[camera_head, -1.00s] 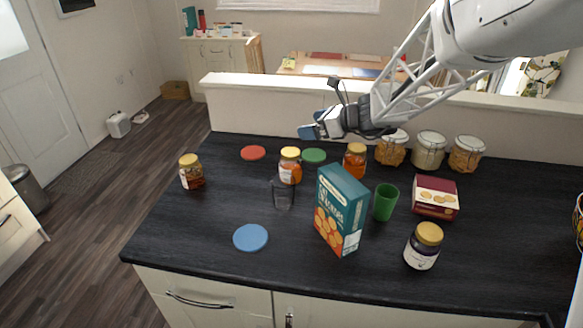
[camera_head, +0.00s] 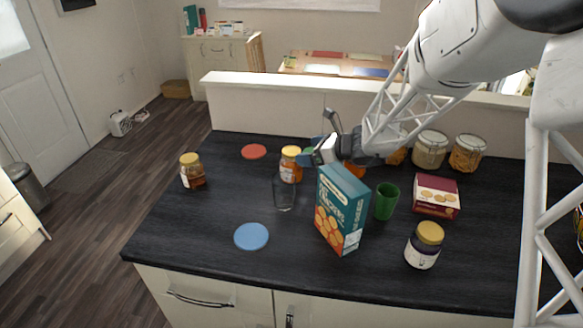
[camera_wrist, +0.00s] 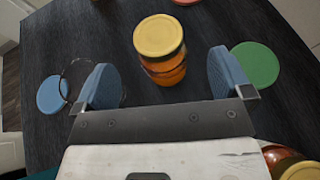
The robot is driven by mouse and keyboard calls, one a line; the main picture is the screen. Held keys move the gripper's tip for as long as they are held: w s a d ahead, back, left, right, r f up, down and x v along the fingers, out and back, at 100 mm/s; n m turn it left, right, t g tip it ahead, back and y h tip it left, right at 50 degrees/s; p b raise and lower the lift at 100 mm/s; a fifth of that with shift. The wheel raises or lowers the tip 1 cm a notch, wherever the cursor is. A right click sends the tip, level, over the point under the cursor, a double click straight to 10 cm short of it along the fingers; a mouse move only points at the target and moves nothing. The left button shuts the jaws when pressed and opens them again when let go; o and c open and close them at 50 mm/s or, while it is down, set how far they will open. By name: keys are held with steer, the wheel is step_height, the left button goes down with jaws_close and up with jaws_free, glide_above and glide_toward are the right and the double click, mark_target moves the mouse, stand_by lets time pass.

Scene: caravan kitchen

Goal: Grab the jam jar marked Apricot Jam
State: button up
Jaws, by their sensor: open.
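An orange jar with a yellow lid and a pale label (camera_head: 290,167) stands mid-counter. Its label is too small to read. In the wrist view, the same jar (camera_wrist: 162,50) stands ahead of my gripper (camera_wrist: 163,82), whose blue fingers are spread apart with nothing between the tips. In the head view my gripper (camera_head: 318,153) is just right of that jar. A darker amber jar (camera_head: 192,172) stands at the left, and a dark jar with a white label (camera_head: 423,248) at the front right. Another orange jar (camera_head: 354,170) is mostly hidden behind my gripper and the box.
A teal cracker box (camera_head: 342,210) stands in front of my gripper, with a clear glass (camera_head: 284,195) left of it. A green cup (camera_head: 385,202), a red box (camera_head: 436,196) and storage jars (camera_head: 430,149) are to the right. Flat blue (camera_head: 251,236) and red (camera_head: 254,152) discs lie leftward.

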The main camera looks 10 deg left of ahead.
mark_target(294, 151)
steer(key=shift+x, duration=0.9)
steer(key=shift+x, duration=2.6)
steer(key=shift+s, duration=0.1)
steer(key=shift+r, duration=0.1)
steer(key=c, duration=1.7)
steer(key=shift+o, duration=0.2)
steer(key=shift+r, duration=0.15)
step_height(294, 151, up, 18)
